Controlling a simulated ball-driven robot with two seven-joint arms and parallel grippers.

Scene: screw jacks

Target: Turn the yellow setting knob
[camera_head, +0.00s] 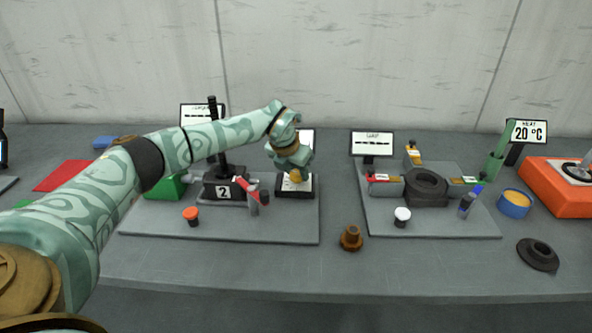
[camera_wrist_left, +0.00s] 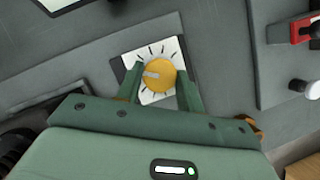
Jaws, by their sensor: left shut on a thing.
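The yellow setting knob (camera_wrist_left: 160,75) sits on a white dial plate (camera_wrist_left: 139,54) with black tick marks, and has a pale pointer mark on its face. In the wrist view my left gripper (camera_wrist_left: 161,84) has its two green fingers on either side of the knob, shut on it. In the head view my left gripper (camera_head: 294,168) reaches down over the dial plate (camera_head: 306,187), and the knob (camera_head: 296,177) shows just beneath it, partly hidden. My right gripper is not in view.
Left of the dial stands a black jack marked 2 (camera_head: 224,188) with a red clamp (camera_head: 247,186). An orange-topped button (camera_head: 191,214) is on the same grey board (camera_head: 290,229). A second board (camera_head: 450,226) lies to the right. A brown knob (camera_head: 351,238) stands between them in front.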

